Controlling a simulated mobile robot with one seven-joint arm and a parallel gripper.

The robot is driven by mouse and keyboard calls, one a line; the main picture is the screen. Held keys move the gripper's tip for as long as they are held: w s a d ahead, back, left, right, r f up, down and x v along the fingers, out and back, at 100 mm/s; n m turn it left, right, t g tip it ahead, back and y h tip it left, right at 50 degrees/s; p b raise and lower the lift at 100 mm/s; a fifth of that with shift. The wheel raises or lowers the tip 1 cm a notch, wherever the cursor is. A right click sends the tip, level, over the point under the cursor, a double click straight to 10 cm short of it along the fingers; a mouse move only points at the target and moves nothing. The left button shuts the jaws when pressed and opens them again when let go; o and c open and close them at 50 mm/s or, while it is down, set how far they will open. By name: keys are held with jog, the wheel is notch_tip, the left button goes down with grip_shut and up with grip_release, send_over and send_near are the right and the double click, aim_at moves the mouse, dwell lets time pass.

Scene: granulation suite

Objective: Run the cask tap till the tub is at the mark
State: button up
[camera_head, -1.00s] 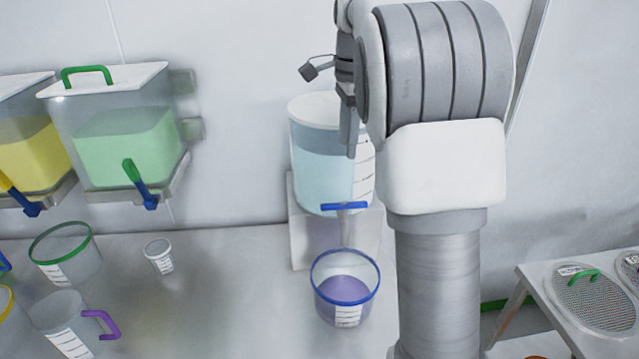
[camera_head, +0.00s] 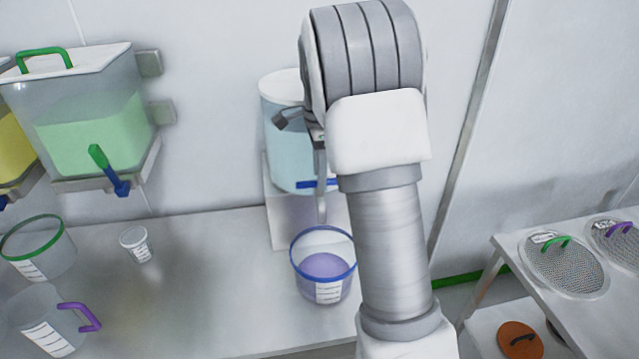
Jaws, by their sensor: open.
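The cask (camera_head: 285,150) is a pale round vessel with light blue liquid and a white lid, behind my arm at the centre of the head view. Its blue tap handle (camera_head: 308,185) lies crosswise low on the front, above a pale spout. The blue-rimmed tub (camera_head: 300,282) stands below the spout and holds purple contents. It has a white marked label; the exact level against the marks is too small to read. My gripper (camera_head: 320,160) is open, pointing down in front of the cask just above the tap handle; my arm partly hides it. Whether it touches the handle is unclear.
At left, a bin of green contents (camera_head: 90,135) with a green-and-blue tap hangs on the wall. Below stand a green-rimmed tub (camera_head: 40,255), a small white cup (camera_head: 137,244) and a purple-handled jug (camera_head: 45,325). At right, a rack (camera_head: 510,255) holds mesh discs.

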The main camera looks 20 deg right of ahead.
jog(key=shift+f, duration=1.65)
grip_shut()
